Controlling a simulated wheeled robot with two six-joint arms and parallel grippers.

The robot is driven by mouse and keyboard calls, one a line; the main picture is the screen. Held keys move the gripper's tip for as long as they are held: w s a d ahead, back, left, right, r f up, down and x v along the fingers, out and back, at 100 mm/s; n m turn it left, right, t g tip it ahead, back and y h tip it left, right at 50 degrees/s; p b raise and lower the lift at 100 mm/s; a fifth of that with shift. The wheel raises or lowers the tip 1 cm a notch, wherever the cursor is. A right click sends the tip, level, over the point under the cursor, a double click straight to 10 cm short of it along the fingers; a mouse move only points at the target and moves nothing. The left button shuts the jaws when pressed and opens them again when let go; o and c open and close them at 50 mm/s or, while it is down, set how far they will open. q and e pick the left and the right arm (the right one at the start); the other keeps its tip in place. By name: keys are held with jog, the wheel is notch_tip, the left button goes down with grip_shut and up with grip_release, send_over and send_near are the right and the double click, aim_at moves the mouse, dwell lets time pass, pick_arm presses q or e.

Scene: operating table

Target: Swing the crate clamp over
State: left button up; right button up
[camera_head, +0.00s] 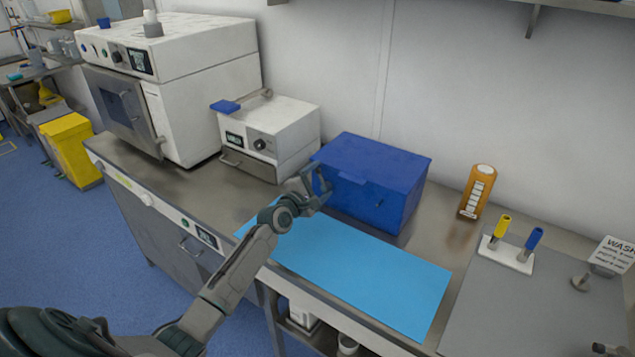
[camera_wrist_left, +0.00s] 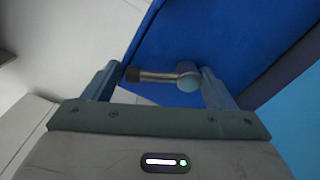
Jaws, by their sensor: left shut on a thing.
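The blue crate (camera_head: 385,165) stands closed on the steel bench against the wall; its blue side fills the upper part of the left wrist view (camera_wrist_left: 230,35). My left gripper (camera_head: 322,180) is at the crate's left end. In the left wrist view the crate clamp (camera_wrist_left: 158,76), a short metal lever with a dark tip and a round pivot, lies crosswise between the two fingers. My left gripper (camera_wrist_left: 160,82) is shut on it. The clamp is hidden behind the gripper in the head view. My right gripper is not seen.
A white instrument (camera_head: 290,120) stands left of the crate, close to my left gripper. A light blue mat (camera_head: 370,275) lies clear in front. An orange bottle (camera_head: 478,190) and a white holder (camera_head: 508,254) with yellow and blue handled tools are to the right.

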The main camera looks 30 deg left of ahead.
pick_arm(q)
jog(key=shift+d+r+m, duration=0.25)
jog(key=shift+r+m, duration=0.1)
jog(key=shift+m, duration=0.75)
jog(key=shift+d+r+m, duration=0.25)
jog(key=shift+r+m, duration=0.1)
jog(key=shift+m, duration=0.75)
jog(key=o, duration=1.2)
jog(key=shift+f, duration=0.15)
jog(key=shift+f, duration=0.15)
jog(key=shift+s, duration=0.15)
jog(key=shift+s, duration=0.25)
jog(key=s+p, duration=0.3)
jog(key=s, duration=0.7)
jog(key=shift+a, duration=0.35)
